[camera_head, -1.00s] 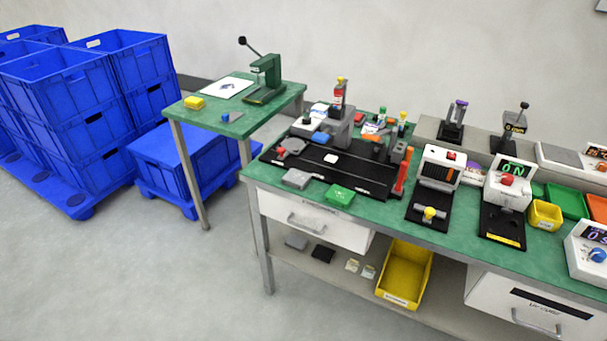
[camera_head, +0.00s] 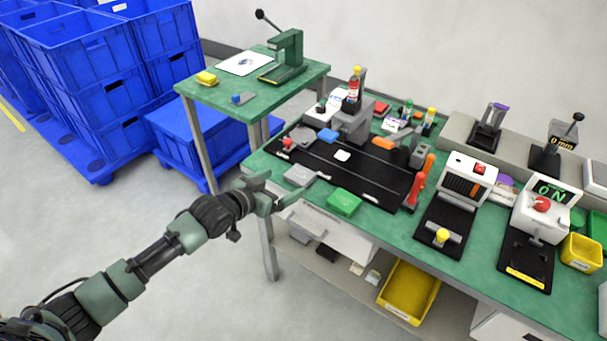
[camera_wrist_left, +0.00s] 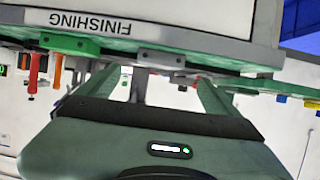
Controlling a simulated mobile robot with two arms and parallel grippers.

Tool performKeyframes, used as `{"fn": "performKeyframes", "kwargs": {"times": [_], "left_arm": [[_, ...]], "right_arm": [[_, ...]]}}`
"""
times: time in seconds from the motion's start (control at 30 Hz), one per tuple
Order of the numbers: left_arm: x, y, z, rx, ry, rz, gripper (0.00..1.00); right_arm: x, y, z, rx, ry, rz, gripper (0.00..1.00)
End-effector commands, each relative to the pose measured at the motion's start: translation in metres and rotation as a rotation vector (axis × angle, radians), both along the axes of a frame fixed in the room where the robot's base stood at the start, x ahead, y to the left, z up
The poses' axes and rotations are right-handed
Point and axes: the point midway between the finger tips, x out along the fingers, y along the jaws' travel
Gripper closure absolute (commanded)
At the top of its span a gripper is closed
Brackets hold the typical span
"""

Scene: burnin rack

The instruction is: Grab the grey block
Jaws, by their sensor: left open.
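The grey block (camera_head: 299,175) lies flat near the front edge of the green workbench, left of a green block (camera_head: 344,203). My left gripper (camera_head: 284,189) is open and empty, at the bench's front edge just short of the grey block. In the left wrist view, which is upside down, the two fingers (camera_wrist_left: 168,82) are spread and the grey block (camera_wrist_left: 160,59) shows beyond and between them. The green block (camera_wrist_left: 70,43) is to the left there. My right gripper is not in view.
A black fixture board (camera_head: 385,177) with tools and a red-handled item (camera_head: 418,190) lies behind the blocks. Below the bench edge are a drawer and a yellow bin (camera_head: 408,292). A small green table (camera_head: 220,105) and stacked blue crates (camera_head: 95,75) stand to the left.

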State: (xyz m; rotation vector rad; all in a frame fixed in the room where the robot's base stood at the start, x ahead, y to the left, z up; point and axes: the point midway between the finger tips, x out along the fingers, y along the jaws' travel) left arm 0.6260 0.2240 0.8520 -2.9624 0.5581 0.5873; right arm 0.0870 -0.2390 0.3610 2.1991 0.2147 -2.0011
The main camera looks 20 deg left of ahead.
Motion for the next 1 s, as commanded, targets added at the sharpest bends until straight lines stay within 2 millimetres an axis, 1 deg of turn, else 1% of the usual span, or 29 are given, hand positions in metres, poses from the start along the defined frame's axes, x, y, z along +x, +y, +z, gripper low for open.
{"fn": "performKeyframes", "kwargs": {"times": [0.03,0.13,0.4,0.53,0.73,0.77,0.8,0.87,0.9,1.0], "left_arm": [[0.006,-0.002,-0.001,-0.001,-0.002,0.000,0.06],[0.013,-0.005,-0.005,-0.001,-0.001,0.001,0.06],[0.043,-0.017,-0.022,0.000,-0.002,0.001,0.06],[0.049,-0.019,-0.026,0.002,-0.001,0.001,0.06],[0.049,-0.019,-0.026,0.002,-0.001,0.001,0.06],[0.049,-0.019,-0.026,0.002,-0.001,0.001,0.09],[0.049,-0.019,-0.026,0.002,-0.001,0.001,0.20],[0.049,-0.019,-0.026,0.002,-0.001,0.001,0.37],[0.049,-0.019,-0.026,0.002,-0.001,0.001,0.48],[0.049,-0.019,-0.026,0.002,-0.001,0.001,0.74]], "right_arm": [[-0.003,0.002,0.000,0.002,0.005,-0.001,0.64],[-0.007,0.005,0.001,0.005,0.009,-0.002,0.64],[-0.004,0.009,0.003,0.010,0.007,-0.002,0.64],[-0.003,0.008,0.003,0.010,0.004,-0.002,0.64],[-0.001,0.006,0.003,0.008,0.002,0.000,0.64],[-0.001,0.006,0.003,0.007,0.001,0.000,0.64],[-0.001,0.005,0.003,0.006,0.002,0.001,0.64],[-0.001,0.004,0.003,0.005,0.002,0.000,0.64],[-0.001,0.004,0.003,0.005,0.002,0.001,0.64],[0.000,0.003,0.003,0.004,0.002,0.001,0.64]]}}
